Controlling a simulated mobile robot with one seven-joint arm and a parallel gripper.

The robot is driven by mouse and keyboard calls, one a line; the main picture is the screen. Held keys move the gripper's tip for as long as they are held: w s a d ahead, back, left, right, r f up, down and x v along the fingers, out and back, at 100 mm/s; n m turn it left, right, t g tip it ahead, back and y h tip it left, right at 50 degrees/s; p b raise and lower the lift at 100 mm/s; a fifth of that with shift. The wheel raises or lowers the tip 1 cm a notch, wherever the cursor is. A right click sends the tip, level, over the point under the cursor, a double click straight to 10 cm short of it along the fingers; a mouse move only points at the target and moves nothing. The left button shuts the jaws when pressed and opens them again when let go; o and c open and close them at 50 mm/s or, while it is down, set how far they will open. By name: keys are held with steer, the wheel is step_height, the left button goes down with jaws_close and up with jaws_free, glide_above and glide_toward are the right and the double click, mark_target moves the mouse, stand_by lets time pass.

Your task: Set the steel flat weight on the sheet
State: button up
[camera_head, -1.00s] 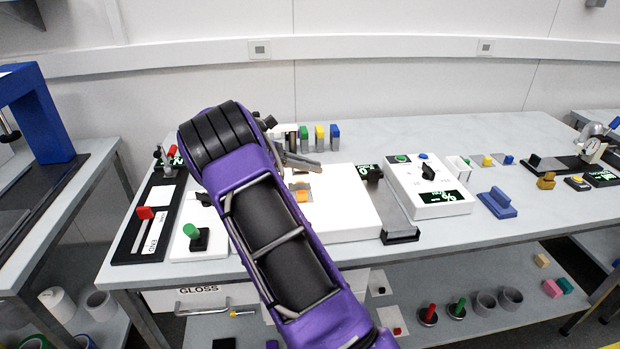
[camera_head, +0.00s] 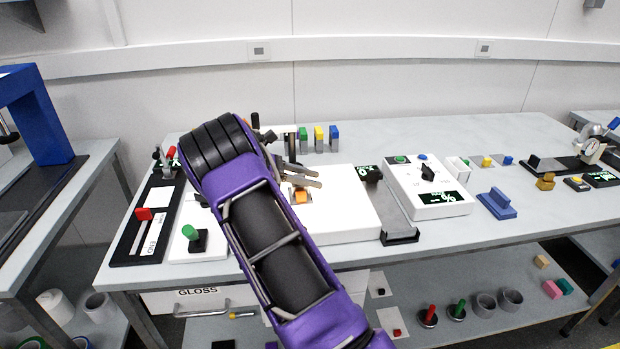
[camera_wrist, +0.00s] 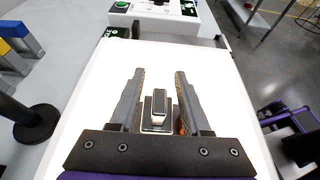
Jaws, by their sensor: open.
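My gripper (camera_wrist: 157,100) is open over the bright white light panel (camera_wrist: 90,95), its two fingers apart. Between them in the wrist view stands a small grey block-like piece (camera_wrist: 159,104) on a wider flat base; it looks like the steel flat weight. The fingers are on either side of it, and I cannot tell whether they touch it. An orange block (camera_head: 300,197) shows beside the gripper (camera_head: 306,176) in the head view, and a sliver of orange shows by the right finger in the wrist view. I cannot make out the sheet's edges against the glowing panel.
A white control box (camera_head: 428,187) with a dark knob stands right of the panel. Green, yellow and blue-topped blocks (camera_head: 319,138) stand behind.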

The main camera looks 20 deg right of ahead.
steer(key=shift+r, duration=0.1)
steer(key=shift+a+r, duration=0.15)
steer(key=shift+a, duration=0.05)
steer(key=v, duration=1.1)
steer(key=shift+w+a+p, duration=0.15)
steer(key=shift+a+p, duration=0.15)
steer(key=shift+p, duration=0.05)
